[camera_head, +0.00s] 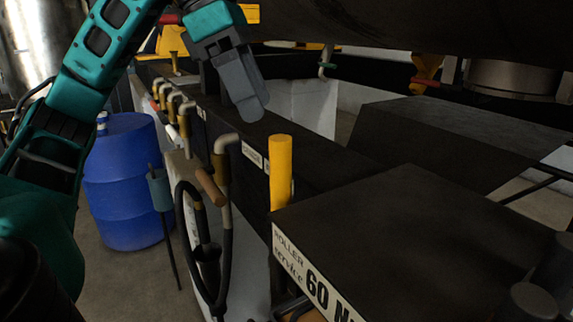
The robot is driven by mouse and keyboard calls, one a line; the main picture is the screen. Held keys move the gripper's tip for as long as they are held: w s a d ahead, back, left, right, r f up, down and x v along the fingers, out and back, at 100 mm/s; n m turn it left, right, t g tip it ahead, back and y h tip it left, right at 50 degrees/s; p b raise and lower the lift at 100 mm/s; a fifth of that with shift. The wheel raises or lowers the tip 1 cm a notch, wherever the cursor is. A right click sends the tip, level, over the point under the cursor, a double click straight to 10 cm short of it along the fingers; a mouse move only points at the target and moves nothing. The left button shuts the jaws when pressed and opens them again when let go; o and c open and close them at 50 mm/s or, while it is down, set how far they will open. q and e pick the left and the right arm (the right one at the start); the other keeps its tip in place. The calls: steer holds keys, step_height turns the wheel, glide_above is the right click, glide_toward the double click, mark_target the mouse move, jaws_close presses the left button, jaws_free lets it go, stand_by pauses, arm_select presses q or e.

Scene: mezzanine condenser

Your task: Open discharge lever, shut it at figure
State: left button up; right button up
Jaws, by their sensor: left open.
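My left gripper (254,108) hangs from the teal arm at upper centre, its grey fingers pointing down over the dark ledge. It is open, with nothing seen between the fingers. Candidate levers are a red handle (425,82) on an orange valve under the dark vessel at upper right, and a red handle (170,18) partly hidden beside my left wrist. I cannot tell which is the discharge lever. The label (252,154) on the ledge is too small to read. No clear scale or figure for the lever shows. My right gripper is not in view.
A yellow post (280,172) stands below the gripper. A black box (420,235) marked "ROLLER service 60 N" fills the lower right. Bent pipes and a hose (190,235) line the left side, near a blue drum (127,185). The dark vessel (420,25) overhangs the upper right.

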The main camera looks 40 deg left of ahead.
mark_target(286, 167)
arm_select(q)
steer(key=b+x, duration=0.2)
steer(key=x, duration=0.8)
steer(key=shift+w+f+b, duration=0.15)
steer(key=shift+f+b, duration=0.1)
steer(key=shift+b, duration=0.05)
steer(key=shift+w+d+f, duration=0.2)
steer(key=shift+f, duration=0.3)
steer(key=shift+c, duration=0.4)
jaws_close()
